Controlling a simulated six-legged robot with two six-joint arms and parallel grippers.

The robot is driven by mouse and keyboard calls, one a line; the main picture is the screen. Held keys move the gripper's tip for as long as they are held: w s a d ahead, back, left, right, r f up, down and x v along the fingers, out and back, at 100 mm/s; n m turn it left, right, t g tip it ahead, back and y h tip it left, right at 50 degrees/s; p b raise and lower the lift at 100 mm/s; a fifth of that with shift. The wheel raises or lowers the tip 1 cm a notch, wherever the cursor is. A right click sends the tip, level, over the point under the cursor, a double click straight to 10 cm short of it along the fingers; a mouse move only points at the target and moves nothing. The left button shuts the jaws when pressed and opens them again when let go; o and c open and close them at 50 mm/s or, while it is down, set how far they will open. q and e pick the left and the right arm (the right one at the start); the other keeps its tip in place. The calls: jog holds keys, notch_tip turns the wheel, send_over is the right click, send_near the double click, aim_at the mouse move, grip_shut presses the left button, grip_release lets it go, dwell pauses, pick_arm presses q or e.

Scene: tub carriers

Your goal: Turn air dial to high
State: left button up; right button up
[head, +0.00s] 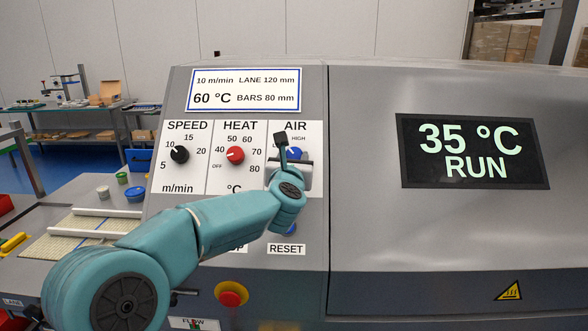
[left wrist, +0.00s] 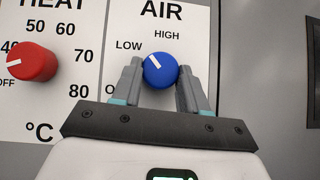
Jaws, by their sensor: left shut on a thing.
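The blue air dial (left wrist: 160,70) is on the white AIR panel, with LOW to its upper left and HIGH above it in the left wrist view. Its white mark points up and left, between LOW and HIGH and nearer LOW. My left gripper (left wrist: 160,76) is shut on the dial, one finger on each side. In the head view my left gripper (head: 289,160) covers much of the AIR panel, and only part of the blue dial (head: 296,153) shows. The OFF label is mostly hidden behind a finger. My right gripper is not in view.
The red heat dial (head: 235,155) and black speed dial (head: 180,154) are to the left on the same panel. A blue button (head: 290,229) and a red button (head: 231,294) are below. The display (head: 472,151) reads 35 °C RUN.

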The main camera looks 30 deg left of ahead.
pick_arm(q)
jog(key=m, duration=0.1)
jog(key=m+h+b, duration=0.1)
jog(key=m+t+h+b, duration=0.1)
jog(key=shift+s+a+m, duration=0.1)
jog(key=shift+a+m, duration=0.15)
jog(key=shift+m, duration=0.15)
jog(key=m+h, duration=0.3)
jog(key=shift+a+r+m, duration=0.2)
jog(key=shift+m, duration=0.1)
jog(key=m+h, duration=0.2)
jog(key=m, duration=0.1)
jog(key=shift+a+r, duration=0.1)
jog(key=shift+r, duration=0.1)
jog(key=shift+a+m+g+h+p, duration=0.1)
jog(key=shift+m+g+h+p, duration=0.5)
jog(key=shift+m+h+p, duration=0.65)
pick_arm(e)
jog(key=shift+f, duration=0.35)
pick_arm(q)
jog(key=shift+m, duration=0.25)
jog(key=o, duration=1.1)
jog(key=shift+c, duration=0.2)
jog(key=shift+s+f, duration=0.1)
jog(key=shift+s, duration=0.05)
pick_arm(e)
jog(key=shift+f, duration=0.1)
